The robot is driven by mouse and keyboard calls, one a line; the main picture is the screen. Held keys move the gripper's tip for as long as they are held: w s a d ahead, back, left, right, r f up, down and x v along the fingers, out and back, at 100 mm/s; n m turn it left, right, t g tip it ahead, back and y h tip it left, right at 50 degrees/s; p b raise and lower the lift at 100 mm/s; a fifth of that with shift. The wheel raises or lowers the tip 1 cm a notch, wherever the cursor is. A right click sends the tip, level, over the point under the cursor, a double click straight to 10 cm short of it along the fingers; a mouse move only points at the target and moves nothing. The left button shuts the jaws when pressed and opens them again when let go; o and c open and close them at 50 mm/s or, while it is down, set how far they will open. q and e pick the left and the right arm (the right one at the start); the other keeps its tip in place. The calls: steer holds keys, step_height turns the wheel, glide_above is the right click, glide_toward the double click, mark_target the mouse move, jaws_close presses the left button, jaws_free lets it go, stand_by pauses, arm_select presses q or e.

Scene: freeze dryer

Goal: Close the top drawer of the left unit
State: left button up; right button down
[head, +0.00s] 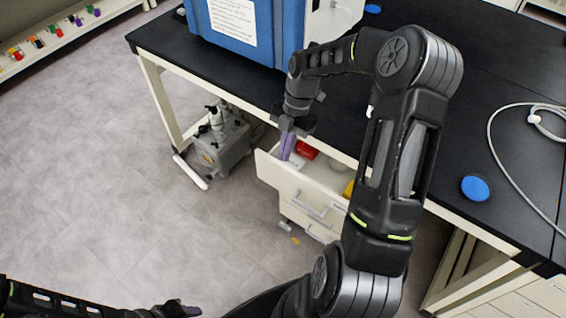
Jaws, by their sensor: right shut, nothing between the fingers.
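The top drawer (272,172) of the white unit under the black bench is pulled open. A red item (306,150) and a yellow item (349,188) show inside it. My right gripper (287,147) points down at the open drawer, its purple fingers shut and empty. The fingers overlap the drawer near its front left corner in the head view; I cannot tell whether they touch it. My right arm hides the drawer's right part. My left gripper (188,311) is at the bottom edge, partly cut off, away from the unit; its jaw state is unclear.
A blue machine (240,40) stands on the black bench (170,42) above the drawer. A grey pump (222,148) sits on the floor left of the unit. A blue disc (475,188) and a white cable (490,135) lie on the bench at right. The floor at left is clear.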

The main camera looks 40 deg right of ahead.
steer(key=shift+d+r, duration=0.1)
steer(key=shift+r, duration=0.1)
steer(key=w+a+t+h+b, duration=0.2)
steer(key=a+h+b, duration=0.4)
steer(key=b, duration=0.6)
steer(key=shift+a+f, duration=0.4)
steer(key=shift+a, duration=0.7)
steer(key=shift+w+f, duration=0.1)
